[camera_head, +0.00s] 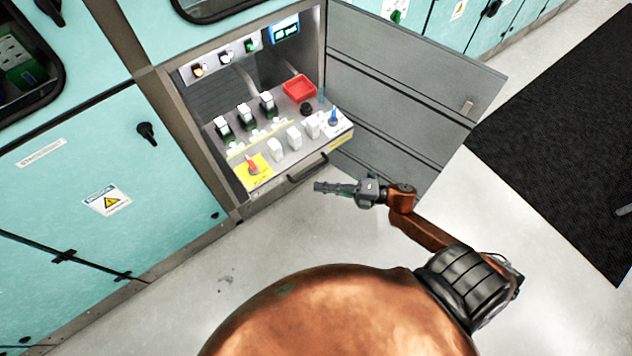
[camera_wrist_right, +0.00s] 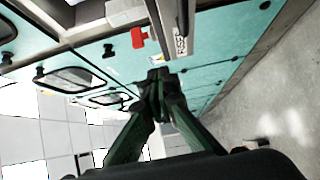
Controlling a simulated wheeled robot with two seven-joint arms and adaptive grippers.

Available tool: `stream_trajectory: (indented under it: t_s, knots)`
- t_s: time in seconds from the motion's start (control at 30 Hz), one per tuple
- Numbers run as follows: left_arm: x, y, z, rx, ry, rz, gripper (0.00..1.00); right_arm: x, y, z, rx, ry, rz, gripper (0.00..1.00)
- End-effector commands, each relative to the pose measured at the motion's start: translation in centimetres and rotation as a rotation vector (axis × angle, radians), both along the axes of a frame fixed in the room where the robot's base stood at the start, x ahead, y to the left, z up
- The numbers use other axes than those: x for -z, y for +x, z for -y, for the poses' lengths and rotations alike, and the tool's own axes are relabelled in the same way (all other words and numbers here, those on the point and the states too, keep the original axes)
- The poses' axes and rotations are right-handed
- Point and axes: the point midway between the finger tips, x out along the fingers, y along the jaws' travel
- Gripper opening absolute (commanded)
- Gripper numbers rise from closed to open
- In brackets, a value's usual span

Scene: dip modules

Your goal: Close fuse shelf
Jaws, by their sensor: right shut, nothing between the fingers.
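The fuse shelf (camera_head: 238,160) is a grey panel pulled out of an open cabinet bay in the head view. It carries a red knob on a yellow plate, white and black fuse blocks, a red tray and a blue knob. A dark handle (camera_head: 308,168) runs along its front face. My right gripper (camera_head: 318,186) is shut and empty, just in front of the shelf near the handle, apart from it in the head view. The right wrist view shows its closed fingers (camera_wrist_right: 158,82) below the shelf's edge and a red knob (camera_wrist_right: 138,38). My left gripper is not in view.
A grey cabinet door (camera_head: 400,85) stands open to the right of the shelf. Teal cabinets (camera_head: 85,165) line the left. A black mat (camera_head: 570,130) lies on the floor at right. The pale floor (camera_head: 290,235) before the shelf is clear.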

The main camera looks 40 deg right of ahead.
Motion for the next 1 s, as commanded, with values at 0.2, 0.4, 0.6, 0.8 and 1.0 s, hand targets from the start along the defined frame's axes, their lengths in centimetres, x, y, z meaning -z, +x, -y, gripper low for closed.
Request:
stream_trajectory:
  t_s: [0.2, 0.4, 0.6, 0.8, 1.0]
  knots:
    - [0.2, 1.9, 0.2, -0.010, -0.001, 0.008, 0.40, 0.1, 3.2, -3.3, 0.001, 0.003, 0.001, 0.00]
    - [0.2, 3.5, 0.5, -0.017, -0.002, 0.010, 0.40, 0.2, 6.0, -5.8, 0.002, 0.001, -0.001, 0.00]
    - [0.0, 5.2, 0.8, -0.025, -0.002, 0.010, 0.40, 0.2, 8.6, -5.8, 0.003, 0.001, -0.002, 0.00]
    - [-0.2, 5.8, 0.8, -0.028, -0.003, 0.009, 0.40, 0.1, 9.4, -5.8, 0.004, 0.001, -0.003, 0.00]
    - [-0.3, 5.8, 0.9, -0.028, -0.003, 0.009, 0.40, 0.1, 9.4, -5.7, 0.004, 0.001, -0.003, 0.00]
